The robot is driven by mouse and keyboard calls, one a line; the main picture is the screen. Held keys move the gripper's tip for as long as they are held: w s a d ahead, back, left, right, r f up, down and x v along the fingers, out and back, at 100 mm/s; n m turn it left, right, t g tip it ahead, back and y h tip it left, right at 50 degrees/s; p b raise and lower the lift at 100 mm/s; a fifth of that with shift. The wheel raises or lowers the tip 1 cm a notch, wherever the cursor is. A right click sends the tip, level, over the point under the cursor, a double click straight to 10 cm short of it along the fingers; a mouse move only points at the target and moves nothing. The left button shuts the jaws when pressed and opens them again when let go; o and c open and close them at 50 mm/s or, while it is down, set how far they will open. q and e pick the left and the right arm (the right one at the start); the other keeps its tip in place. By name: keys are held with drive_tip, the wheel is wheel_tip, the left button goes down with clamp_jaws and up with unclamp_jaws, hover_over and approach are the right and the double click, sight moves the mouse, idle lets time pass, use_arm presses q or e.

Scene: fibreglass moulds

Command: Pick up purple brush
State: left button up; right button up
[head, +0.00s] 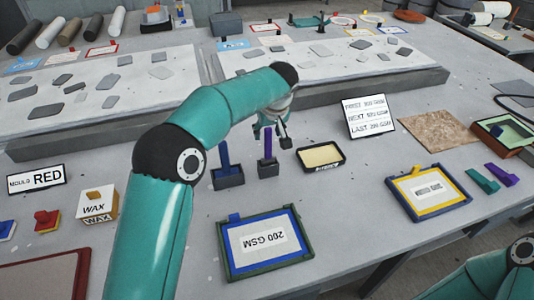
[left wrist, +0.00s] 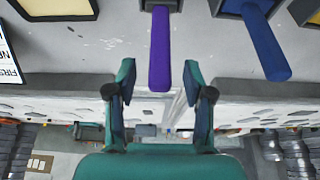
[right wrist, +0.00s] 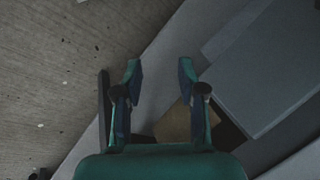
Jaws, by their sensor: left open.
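The purple brush (head: 266,143) stands handle up in a small dark holder (head: 268,169). My left gripper (head: 270,130) is open, close to the top of its handle. In the left wrist view the purple handle (left wrist: 160,45) reaches down between the open fingers (left wrist: 161,75), with a gap on each side. I cannot tell how deep between the fingers it is. A blue brush (head: 224,156) stands in its own holder (head: 229,179), to the left of the purple one. My right gripper (right wrist: 160,70) is open and empty in the right wrist view.
A black-rimmed tray (head: 320,157) sits just right of the purple brush's holder. A blue-and-green frame (head: 260,264) marked 200 GSM lies in front. A white card (head: 367,116) and a raised slab (head: 340,65) stand behind.

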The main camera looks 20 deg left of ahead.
use_arm(q)
drive_tip(key=shift+f, duration=0.25)
clamp_jaws()
drive_tip(key=shift+r, duration=0.15)
